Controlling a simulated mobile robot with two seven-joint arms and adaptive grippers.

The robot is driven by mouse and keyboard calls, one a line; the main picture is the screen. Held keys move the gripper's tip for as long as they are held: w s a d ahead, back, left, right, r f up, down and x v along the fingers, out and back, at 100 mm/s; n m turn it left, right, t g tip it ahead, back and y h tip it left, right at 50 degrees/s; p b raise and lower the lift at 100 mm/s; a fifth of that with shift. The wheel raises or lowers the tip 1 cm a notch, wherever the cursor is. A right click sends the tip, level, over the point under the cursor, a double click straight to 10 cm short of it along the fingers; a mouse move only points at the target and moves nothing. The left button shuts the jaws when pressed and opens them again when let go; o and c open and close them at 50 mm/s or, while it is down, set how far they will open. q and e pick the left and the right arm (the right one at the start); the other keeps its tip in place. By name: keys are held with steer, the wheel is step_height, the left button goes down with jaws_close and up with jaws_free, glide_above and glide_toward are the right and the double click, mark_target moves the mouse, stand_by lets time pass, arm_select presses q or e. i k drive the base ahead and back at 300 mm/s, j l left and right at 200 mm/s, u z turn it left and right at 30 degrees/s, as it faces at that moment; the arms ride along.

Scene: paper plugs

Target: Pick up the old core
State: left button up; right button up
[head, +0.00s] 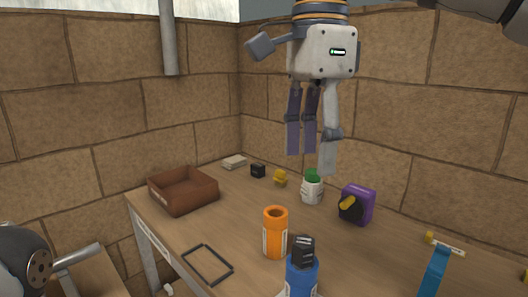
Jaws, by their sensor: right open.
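I cannot tell for certain which thing is the old core. An orange cylinder (275,240) with an open top and a pale label stands upright on the table. A blue cylinder (301,278) stands in front of it, with a black block (303,252) at its top; its lower part is cut off by the frame. My right gripper (312,158) hangs fingers down above the back of the table, open and empty, apart from both cylinders. My left gripper is not in view.
A brown open tray (207,190) is at the table's back left. A black rectangular frame (207,278) lies in front. A white pot with green top (312,190), a purple box (358,204), a yellow piece (280,178) and a small black block (258,170) stand behind. A blue upright (434,270) is at right.

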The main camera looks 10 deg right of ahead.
mark_target(275, 226)
steer(key=k+j, duration=0.2)
steer(key=k, duration=0.25)
steer(key=k+j, duration=0.15)
steer(key=k, duration=0.25)
steer(key=k+j, duration=0.2)
steer(key=k, duration=0.25)
